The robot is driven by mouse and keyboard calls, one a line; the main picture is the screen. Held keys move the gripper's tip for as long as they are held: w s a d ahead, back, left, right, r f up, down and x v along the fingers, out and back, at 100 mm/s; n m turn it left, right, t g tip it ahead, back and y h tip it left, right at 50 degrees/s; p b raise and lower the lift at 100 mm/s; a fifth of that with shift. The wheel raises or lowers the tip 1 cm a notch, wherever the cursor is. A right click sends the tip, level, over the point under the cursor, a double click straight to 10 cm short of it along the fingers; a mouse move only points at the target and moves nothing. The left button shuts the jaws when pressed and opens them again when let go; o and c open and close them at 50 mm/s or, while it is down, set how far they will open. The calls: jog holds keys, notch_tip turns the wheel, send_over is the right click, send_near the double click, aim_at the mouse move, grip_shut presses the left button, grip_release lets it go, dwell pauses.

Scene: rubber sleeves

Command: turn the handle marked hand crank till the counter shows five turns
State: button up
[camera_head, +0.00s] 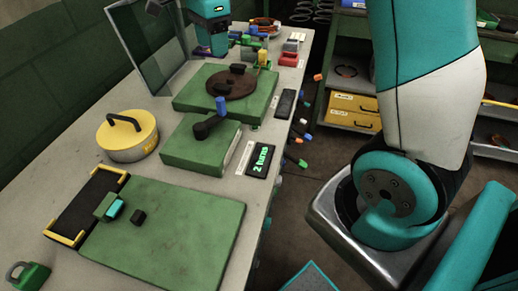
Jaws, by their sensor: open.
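A crank with a dark arm (207,128) and an upright blue knob (222,106) is mounted on a green block (195,153) in the middle of the bench. A white label (244,157) lies beside it, its print too small to read. The black counter (262,162) shows "2 turns" in green. My gripper (211,52) is at the top of the view, teal and dark, pointing down. It is open and apart from the blue knob, farther back on the bench. Its fingertips are small and hard to make out.
A brown disc (245,84) with dark knobs sits on a green plate behind the crank. A yellow lidded pot (119,150) stands left. A green board (185,240) is in front. A clear panel (150,45) stands at the back left. Several coloured parts crowd the far end.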

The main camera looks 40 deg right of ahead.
aim_at(220, 99)
dwell(0.6)
notch_tip(220, 99, down, 18)
jog(key=n+p, duration=0.8)
jog(key=n, duration=0.2)
jog(key=shift+r+n+p, duration=0.15)
jog(key=shift+n+p, duration=0.15)
jog(key=shift+n, duration=0.1)
grip_shut()
